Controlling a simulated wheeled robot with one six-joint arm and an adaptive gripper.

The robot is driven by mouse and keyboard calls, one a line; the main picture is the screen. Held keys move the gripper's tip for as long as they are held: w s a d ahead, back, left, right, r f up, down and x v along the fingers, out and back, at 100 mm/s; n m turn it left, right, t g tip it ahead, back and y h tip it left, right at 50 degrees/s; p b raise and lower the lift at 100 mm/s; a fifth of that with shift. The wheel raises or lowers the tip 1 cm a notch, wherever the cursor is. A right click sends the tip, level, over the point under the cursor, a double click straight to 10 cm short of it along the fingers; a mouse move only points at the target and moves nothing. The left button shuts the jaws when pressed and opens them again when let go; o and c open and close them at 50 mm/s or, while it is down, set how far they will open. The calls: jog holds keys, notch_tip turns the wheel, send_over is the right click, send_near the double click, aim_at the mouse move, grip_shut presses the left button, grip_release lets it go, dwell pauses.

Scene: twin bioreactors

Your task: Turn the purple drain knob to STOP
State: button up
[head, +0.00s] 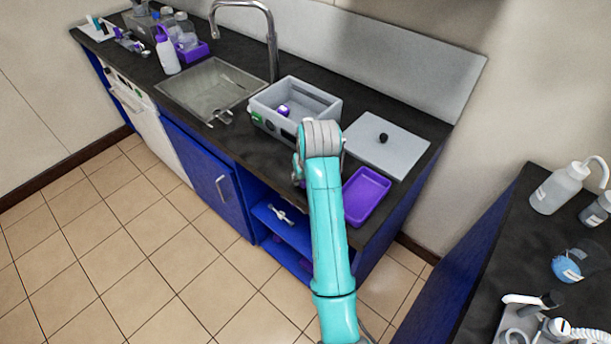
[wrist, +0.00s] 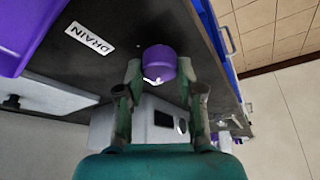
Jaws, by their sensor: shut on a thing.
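The purple drain knob (wrist: 160,60) shows in the wrist view between the two fingers of my gripper (wrist: 160,70), which are shut on its sides. A small white mark shows on the knob's near edge. A white label reading DRAIN (wrist: 89,38) lies on the dark counter beside the knob. I cannot make out a STOP marking. In the head view my arm reaches down to the counter's front edge, in front of the grey water bath (head: 325,118). There the arm hides most of the gripper and the knob.
A purple tray (head: 383,187) lies right of my arm, and a flat grey lid (head: 410,155) with a black knob lies behind it. A sink (head: 205,85) with a tall tap (head: 271,40) is to the left. Open blue shelves (head: 285,228) are below.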

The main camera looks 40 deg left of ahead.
jog(key=o, duration=1.2)
jog(key=shift+c, duration=0.2)
jog(key=v, duration=0.7)
jog(key=shift+r, duration=0.2)
jog(key=shift+d, duration=0.15)
